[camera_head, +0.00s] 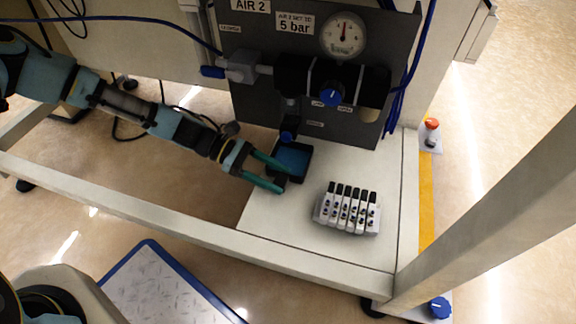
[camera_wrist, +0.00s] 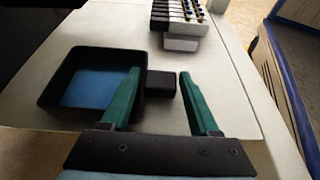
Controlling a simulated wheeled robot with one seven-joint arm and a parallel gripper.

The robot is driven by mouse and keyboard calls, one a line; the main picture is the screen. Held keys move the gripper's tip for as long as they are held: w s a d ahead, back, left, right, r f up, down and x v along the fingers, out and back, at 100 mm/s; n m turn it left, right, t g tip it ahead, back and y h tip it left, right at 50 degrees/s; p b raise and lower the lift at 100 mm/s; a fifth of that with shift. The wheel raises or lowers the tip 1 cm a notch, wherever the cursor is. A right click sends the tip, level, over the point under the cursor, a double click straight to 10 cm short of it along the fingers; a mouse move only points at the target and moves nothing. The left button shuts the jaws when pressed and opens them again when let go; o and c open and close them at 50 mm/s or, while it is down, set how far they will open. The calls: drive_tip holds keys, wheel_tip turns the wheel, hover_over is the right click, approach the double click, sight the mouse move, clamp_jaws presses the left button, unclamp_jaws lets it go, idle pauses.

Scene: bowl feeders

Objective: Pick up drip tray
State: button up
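The drip tray (camera_head: 294,157) is a small black square tray with a blue inside. It sits on the white shelf below the air regulator, and it also shows at the left of the wrist view (camera_wrist: 60,108). A short black tab (camera_wrist: 161,84) sticks out from its right side in the wrist view. My gripper (camera_head: 285,179) is open, with its green fingers at the tab side of the tray. In the wrist view, the tab shows between the fingertips (camera_wrist: 160,76), with a small gap to the right finger. The left finger covers part of the tray's wall; contact there is unclear.
A block of several valves (camera_head: 347,209) stands on the shelf (camera_head: 278,217) to the right of the tray. The regulator, with a gauge (camera_head: 343,36) and blue knob (camera_head: 331,93), hangs on the grey panel (camera_head: 258,100) above. A frame rail (camera_head: 200,221) runs along the front.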

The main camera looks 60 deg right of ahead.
clamp_jaws()
drive_tip(key=shift+r, duration=0.15)
idle(0.4)
